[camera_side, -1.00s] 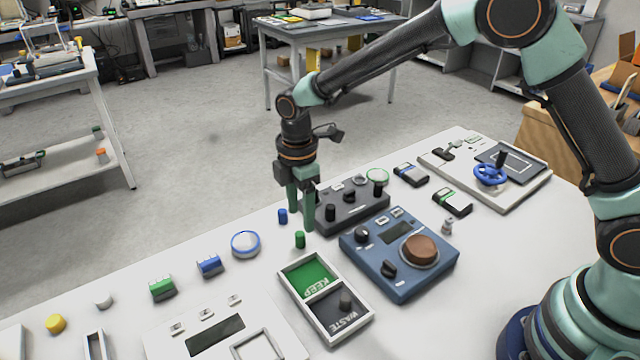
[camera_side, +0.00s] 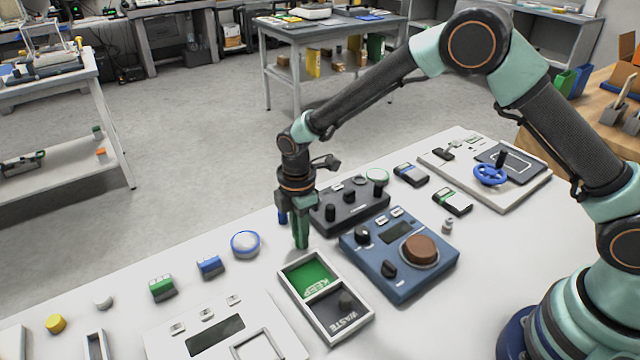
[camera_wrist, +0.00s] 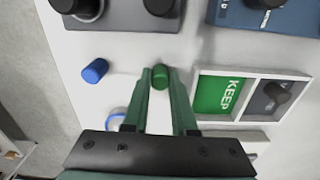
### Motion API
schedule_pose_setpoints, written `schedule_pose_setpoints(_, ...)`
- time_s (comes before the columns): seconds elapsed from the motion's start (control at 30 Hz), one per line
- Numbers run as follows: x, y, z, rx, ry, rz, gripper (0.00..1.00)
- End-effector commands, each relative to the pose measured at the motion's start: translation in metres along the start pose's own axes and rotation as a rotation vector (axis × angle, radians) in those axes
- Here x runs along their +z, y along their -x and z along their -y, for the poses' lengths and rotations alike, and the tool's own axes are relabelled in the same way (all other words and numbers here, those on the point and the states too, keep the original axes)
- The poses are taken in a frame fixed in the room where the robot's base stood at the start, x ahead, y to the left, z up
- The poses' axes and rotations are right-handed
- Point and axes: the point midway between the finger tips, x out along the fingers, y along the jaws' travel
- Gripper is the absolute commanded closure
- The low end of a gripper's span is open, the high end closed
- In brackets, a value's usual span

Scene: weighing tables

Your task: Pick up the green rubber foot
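The green rubber foot (camera_wrist: 161,77) is a small upright cylinder on the white table. In the wrist view it lies between the two fingertips of my gripper (camera_wrist: 160,83). In the side view my gripper (camera_side: 300,243) points down with its fingertips low at the table, and the fingers mostly hide the foot. The fingers stand close on both sides of the foot, but I cannot tell whether they press on it.
A blue foot (camera_wrist: 95,70) stands close to the left in the wrist view. The two-part tray (camera_side: 360,338) marked KEEP and WASTE, holding a dark piece (camera_side: 345,300), is near. A dark knob box (camera_side: 350,211) and blue instrument (camera_side: 410,281) stand to the right.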

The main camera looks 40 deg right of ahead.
Motion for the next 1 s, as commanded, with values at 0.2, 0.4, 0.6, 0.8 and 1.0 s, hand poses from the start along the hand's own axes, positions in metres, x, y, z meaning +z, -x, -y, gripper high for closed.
schedule_pose_setpoints(0.2, 0.0, 0.0, 0.0, 0.0, 0.0, 0.0, 1.0)
schedule_pose_setpoints(0.4, 0.0, 0.002, 0.0, 0.0, 0.0, 0.0, 1.0)
schedule_pose_setpoints(0.6, 0.0, 0.016, -0.001, 0.002, 0.0, -0.001, 1.0)
schedule_pose_setpoints(0.8, -0.001, 0.054, -0.001, 0.006, 0.0, -0.003, 1.0)
schedule_pose_setpoints(1.0, -0.001, 0.111, -0.001, 0.007, 0.0, -0.003, 1.0)
